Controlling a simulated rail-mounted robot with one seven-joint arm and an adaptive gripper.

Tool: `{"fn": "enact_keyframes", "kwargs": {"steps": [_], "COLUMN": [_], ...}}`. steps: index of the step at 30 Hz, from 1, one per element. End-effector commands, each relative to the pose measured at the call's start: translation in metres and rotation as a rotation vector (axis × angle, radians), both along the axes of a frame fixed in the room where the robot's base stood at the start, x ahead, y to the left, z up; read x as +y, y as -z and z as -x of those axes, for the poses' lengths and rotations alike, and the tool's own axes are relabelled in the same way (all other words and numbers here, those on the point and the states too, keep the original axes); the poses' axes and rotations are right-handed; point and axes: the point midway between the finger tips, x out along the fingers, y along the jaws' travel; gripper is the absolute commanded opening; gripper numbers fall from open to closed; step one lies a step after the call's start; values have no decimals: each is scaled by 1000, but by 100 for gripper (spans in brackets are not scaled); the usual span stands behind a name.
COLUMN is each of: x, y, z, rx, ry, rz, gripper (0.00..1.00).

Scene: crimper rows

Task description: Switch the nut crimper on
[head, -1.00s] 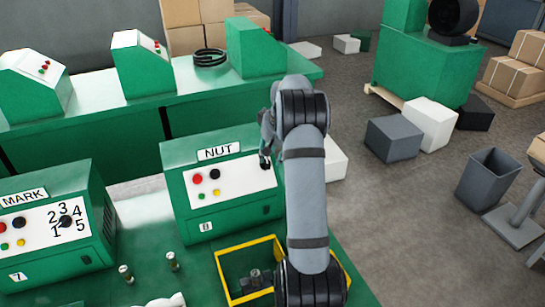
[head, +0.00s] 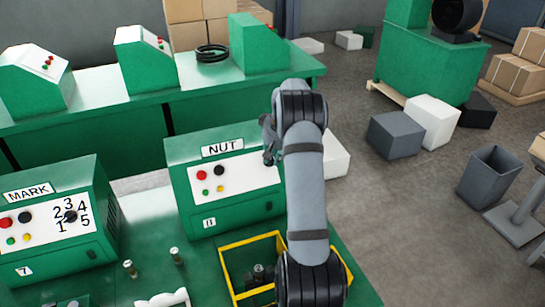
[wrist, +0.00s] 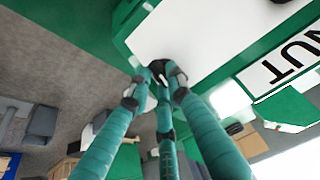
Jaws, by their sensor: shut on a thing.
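The nut crimper (head: 242,213) is a green box with a NUT sign (head: 222,148). Its white sloping panel carries a red button (head: 201,175), a black button (head: 219,171), a green light (head: 205,193) and a yellow light (head: 220,188). My gripper (head: 269,157) is at the panel's right end, partly hidden by my arm. In the wrist view, its three teal fingers (wrist: 160,77) close together around a small black knob (wrist: 157,66) at the edge of the white panel. Which way the knob points is hidden.
The MARK crimper (head: 45,225) with a numbered dial stands to the left. A yellow-edged bin (head: 222,262) lies in front of the nut crimper, beside small upright parts (head: 176,256). Another green bench (head: 120,125) with machines stands behind. Boxes and a grey bin (head: 490,178) stand on the floor.

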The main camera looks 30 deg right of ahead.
Motion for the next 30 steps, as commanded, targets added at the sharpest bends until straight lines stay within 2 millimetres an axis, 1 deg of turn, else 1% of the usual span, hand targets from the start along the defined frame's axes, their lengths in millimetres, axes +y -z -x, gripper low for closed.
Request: {"fn": "enact_keyframes", "kwargs": {"steps": [1,6,7,20,26,30], "x": [0,0,0,-2,-3,-5], "y": [0,0,0,1,3,5], "z": [0,0,0,0,0,1], "rx": [0,0,0,-5,-12,-19], "ry": [0,0,0,30,106,185], "rz": [0,0,0,-31,-112,-199], "gripper": [11,1,0,0,0,0]}}
